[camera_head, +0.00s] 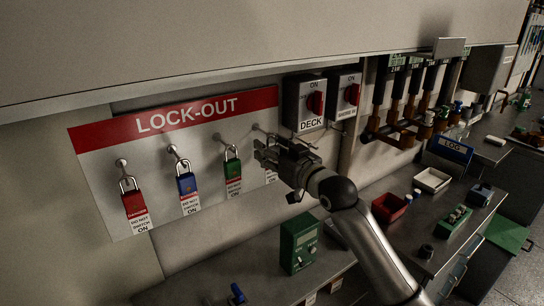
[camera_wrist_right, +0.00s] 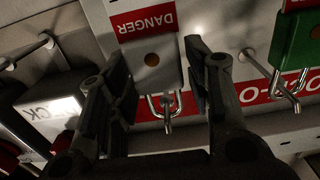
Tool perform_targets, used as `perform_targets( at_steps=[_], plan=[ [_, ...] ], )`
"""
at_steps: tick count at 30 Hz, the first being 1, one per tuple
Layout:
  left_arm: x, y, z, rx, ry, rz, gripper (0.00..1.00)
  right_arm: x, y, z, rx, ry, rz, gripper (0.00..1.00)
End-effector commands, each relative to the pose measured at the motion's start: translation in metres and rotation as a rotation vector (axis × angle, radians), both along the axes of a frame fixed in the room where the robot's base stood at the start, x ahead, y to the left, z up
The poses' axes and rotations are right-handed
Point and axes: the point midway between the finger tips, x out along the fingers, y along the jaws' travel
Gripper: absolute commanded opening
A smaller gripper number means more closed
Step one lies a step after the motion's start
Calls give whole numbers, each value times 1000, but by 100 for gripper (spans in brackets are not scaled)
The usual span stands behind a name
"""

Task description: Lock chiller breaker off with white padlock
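The white padlock (camera_wrist_right: 150,62) hangs by its shackle from a hook on the lock-out board (camera_head: 95,150); a red DANGER label is on it. In the wrist view it sits between the two fingers of my right gripper (camera_wrist_right: 158,72), close to both fingertips. The fingers look open around it; contact is not clear. In the head view my right gripper (camera_head: 272,155) covers this padlock. Two breaker boxes with red knobs stand right of the board: one marked DECK (camera_head: 311,118), the other (camera_head: 344,100) with an unreadable label. My left gripper is not in view.
Red (camera_head: 134,205), blue (camera_head: 187,184) and green (camera_head: 232,169) padlocks hang left of my gripper. A shelf overhangs the board.

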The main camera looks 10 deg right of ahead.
Motion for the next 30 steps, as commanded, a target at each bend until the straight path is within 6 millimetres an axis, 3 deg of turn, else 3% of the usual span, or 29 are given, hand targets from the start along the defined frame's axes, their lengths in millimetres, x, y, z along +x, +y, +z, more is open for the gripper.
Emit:
perform_targets(
  at_steps=[1,9,17,23,30],
  plan=[
    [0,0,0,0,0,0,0,0,0,0,0,0,0,34],
    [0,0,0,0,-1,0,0,0,0,1,1,-2,0,4],
    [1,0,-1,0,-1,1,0,0,0,3,0,-3,0,4],
    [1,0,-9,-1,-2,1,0,0,0,17,2,-7,0,3],
    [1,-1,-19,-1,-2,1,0,-34,-15,13,-1,-4,-1,3]
  ],
)
